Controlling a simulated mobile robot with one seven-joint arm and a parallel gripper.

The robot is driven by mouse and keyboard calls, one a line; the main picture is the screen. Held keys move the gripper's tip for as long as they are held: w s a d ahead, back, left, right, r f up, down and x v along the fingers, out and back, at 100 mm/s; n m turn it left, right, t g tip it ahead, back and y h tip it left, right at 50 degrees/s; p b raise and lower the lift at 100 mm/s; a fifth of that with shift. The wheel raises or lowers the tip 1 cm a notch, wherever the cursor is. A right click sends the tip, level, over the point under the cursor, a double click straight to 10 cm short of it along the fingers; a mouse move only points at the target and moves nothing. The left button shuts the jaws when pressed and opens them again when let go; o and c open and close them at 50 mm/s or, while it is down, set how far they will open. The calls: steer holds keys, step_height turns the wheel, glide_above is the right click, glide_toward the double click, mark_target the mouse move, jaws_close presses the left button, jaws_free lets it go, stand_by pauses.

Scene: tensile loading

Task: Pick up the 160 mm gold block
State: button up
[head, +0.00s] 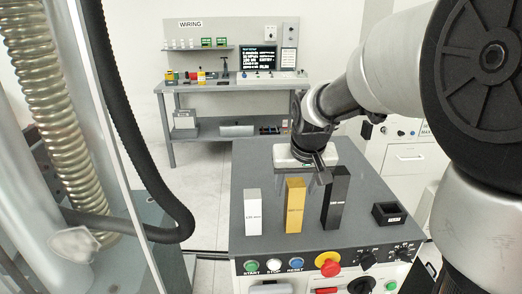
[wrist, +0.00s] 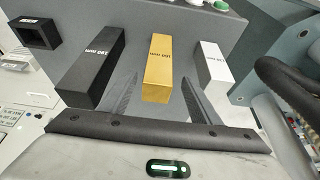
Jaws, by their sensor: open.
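The gold block (head: 294,206) stands upright on the grey machine top in the head view, between a white block (head: 252,211) and a taller black block (head: 336,198). The gold block (wrist: 163,68) also shows in the wrist view, in the middle, with a dark label too small to read surely. My gripper (head: 318,176) is above and behind the blocks in the head view. In the wrist view its two fingers (wrist: 158,90) are apart and empty, with the gold block ahead between their tips. The black block (wrist: 96,66) lies to the left there and the white block (wrist: 214,62) to the right.
A small black open box (head: 389,214) sits right of the black block. Buttons and a red knob (head: 328,264) line the front panel. A hose (head: 150,170) runs at left. A wiring bench (head: 230,85) stands behind.

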mark_target(294, 206)
steer(key=x, duration=0.8)
steer(key=shift+w+d+f, duration=0.15)
steer(key=shift+w+f, duration=0.05)
steer(key=shift+w, duration=0.1)
jaws_close()
steer(key=shift+w+r+p, duration=0.1)
steer(key=shift+p, duration=0.2)
